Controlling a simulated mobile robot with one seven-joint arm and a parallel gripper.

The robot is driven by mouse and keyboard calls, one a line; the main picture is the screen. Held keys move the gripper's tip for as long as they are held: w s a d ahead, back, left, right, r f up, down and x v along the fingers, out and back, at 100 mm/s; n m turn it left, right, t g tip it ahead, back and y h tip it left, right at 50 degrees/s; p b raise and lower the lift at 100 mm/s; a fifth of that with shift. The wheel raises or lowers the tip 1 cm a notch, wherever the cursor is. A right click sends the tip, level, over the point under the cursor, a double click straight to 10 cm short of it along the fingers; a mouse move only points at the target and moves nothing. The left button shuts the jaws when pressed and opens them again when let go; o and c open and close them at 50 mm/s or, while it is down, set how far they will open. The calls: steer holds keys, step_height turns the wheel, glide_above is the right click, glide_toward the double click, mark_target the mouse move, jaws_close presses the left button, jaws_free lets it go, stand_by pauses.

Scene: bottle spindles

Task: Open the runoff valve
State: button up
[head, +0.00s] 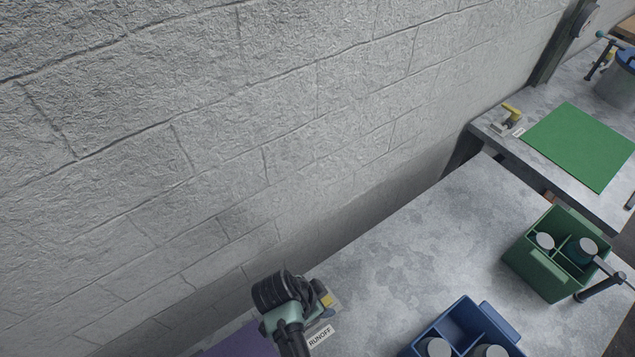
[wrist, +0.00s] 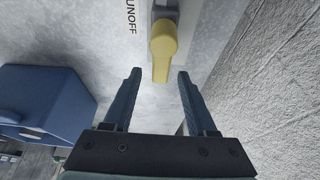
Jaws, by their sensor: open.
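The runoff valve has a yellow lever handle (wrist: 162,50) on a pale plate, with a label reading RUNOFF (wrist: 131,16) beside it in the wrist view. My gripper (wrist: 159,75) is open and empty. The free end of the handle shows between its two fingertips in the picture, with a gap on both sides; how far the tips are from it in depth I cannot tell. In the head view a bit of the yellow handle (head: 327,299) shows past my wrist, which hides most of the valve; the RUNOFF label (head: 320,337) lies just in front.
A rough wall (head: 200,150) runs close behind the valve. A blue crate (head: 445,335) and a green crate (head: 540,272), both holding bottles, stand on the grey bench (head: 420,250). A second yellow-handled valve (head: 512,112) is beside a green mat (head: 580,145) farther off.

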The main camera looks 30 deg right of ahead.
steer(key=b+v, duration=0.1)
steer(key=v, duration=1.2)
steer(key=shift+d, duration=0.1)
